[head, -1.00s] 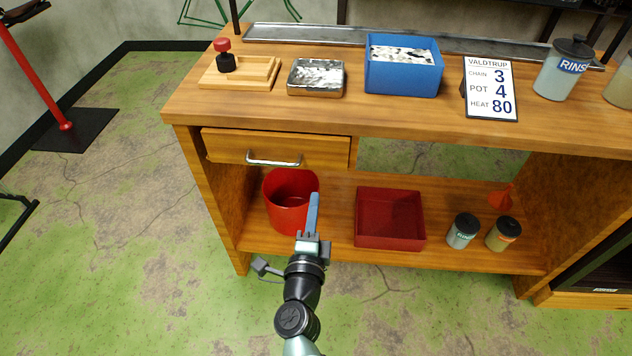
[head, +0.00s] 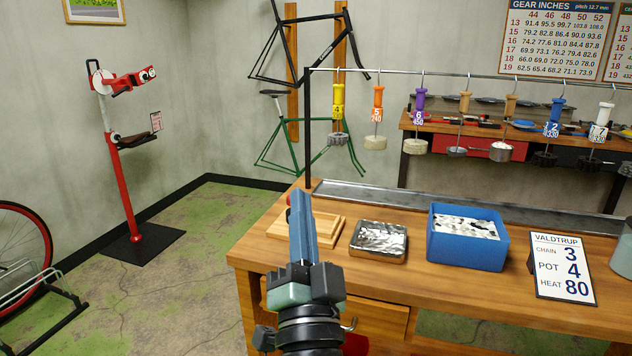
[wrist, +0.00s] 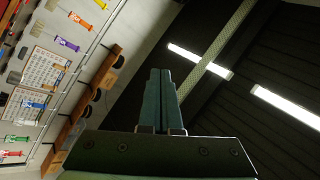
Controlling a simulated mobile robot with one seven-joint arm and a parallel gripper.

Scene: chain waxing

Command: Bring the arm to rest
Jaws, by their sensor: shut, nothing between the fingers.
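My gripper (head: 300,205) stands upright in the lower middle of the head view, its blue fingers pointing up. It is in front of the workbench (head: 450,270) and hides part of the wooden board (head: 326,228) and most of its red knob. In the wrist view the two fingers (wrist: 160,75) lie close together with nothing held. That view looks up at the ceiling, tilted, with the hanging rail at the left.
On the bench are a metal tin (head: 379,252), a blue box (head: 466,250) and a sign card (head: 562,268). Several tagged tools hang from a rail (head: 450,74) above the bench's back. A red repair stand (head: 125,190) is at the left, with open floor between.

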